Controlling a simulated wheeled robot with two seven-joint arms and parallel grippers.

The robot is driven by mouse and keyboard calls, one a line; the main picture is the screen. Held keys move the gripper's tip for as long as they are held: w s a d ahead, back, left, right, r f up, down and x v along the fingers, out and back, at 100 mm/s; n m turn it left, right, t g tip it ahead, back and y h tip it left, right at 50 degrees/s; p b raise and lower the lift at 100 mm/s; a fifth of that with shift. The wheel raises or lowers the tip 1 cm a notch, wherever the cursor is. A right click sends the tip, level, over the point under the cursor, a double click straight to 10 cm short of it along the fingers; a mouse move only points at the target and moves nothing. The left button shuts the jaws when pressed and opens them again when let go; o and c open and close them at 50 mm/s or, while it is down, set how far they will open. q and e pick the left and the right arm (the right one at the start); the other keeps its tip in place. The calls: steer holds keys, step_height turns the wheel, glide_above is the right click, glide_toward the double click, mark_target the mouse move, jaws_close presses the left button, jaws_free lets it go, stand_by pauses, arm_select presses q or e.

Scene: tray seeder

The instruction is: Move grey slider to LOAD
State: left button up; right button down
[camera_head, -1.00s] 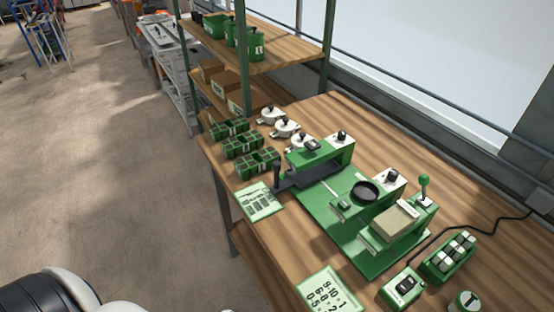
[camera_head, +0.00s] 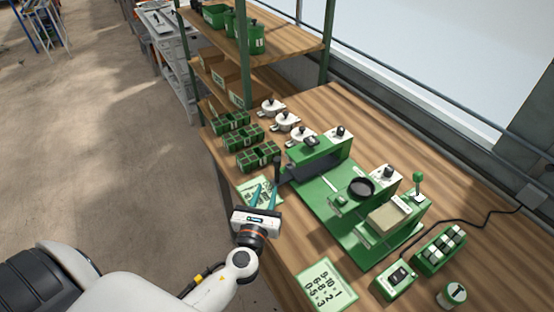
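The grey slider (camera_head: 300,173) is a dark flat slide with an upright black handle (camera_head: 277,167) at its left end. It sits at the left side of the green seeder machine (camera_head: 330,205), partly under a green bridge (camera_head: 325,149). My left gripper (camera_head: 265,190) is open and empty, with its two teal fingers apart and pointing towards the handle. The fingertips are close to the handle's lower part; I cannot tell whether they touch it. The gripper partly covers the printed card (camera_head: 251,187). No LOAD marking is readable. My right gripper is not in view.
Green cell trays (camera_head: 243,142) and white lidded pots (camera_head: 286,121) stand behind the gripper. A number card (camera_head: 325,285), a switch box (camera_head: 396,281) and a green rack (camera_head: 440,250) lie along the front right. A shelf (camera_head: 270,45) rises at the back.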

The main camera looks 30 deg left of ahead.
mark_target(276, 165)
arm_select(q)
steer(key=shift+m, duration=0.3)
steer(key=x, duration=0.6)
steer(key=p+x, duration=0.1)
steer(key=x, duration=0.5)
steer(key=shift+w+d+r, duration=0.1)
steer(key=shift+r, duration=0.1)
steer(key=shift+c, duration=0.3)
jaws_close()
